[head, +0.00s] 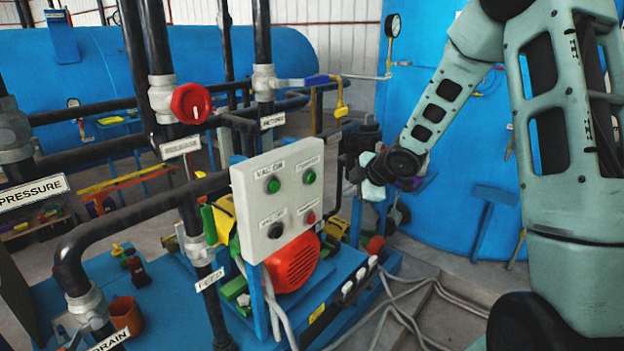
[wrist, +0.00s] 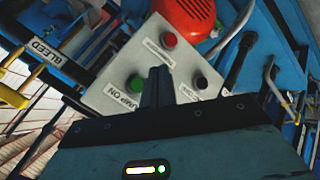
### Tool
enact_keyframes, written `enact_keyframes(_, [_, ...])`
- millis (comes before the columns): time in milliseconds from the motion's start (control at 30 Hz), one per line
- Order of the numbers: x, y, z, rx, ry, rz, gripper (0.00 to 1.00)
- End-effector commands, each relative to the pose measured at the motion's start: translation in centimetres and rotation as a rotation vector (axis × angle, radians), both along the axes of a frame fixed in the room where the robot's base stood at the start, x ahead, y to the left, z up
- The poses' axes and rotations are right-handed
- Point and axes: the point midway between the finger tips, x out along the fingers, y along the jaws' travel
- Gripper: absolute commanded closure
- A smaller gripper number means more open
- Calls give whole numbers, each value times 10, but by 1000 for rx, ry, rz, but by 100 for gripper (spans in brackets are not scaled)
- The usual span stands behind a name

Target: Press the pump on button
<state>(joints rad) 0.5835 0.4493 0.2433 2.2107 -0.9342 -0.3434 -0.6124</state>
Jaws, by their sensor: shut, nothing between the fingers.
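The light grey control panel (head: 290,200) carries several buttons. The pump on button (head: 309,176) is the green one at its upper right. In the wrist view the pump on button (wrist: 135,83) is left of my fingers, beside its PUMP ON label. My gripper (head: 364,165) is right of the panel in the head view, apart from it. In the wrist view my gripper (wrist: 159,72) is shut and empty, its fingers overlapping the middle of the panel and hiding part of it.
A green VAC. ON button (head: 273,185), a black button (head: 275,230) and a red button (head: 310,217) share the panel. A red motor cover (head: 291,262) sits below it. Pipes and a red valve knob (head: 190,103) stand left. A blue tank (head: 455,150) stands behind my arm.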

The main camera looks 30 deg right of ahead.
Motion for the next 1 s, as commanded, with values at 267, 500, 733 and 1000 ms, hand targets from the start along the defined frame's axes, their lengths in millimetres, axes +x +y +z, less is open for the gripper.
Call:
enact_keyframes(267, [22, 8, -1, 1, 1, 1, 100])
enact_keyframes(500, [53, 20, 0, 1, 1, 1, 100])
enact_keyframes(733, [75, 28, 0, 1, 2, 0, 100])
enact_keyframes(1000, [82, 30, 0, 1, 0, -1, 100])
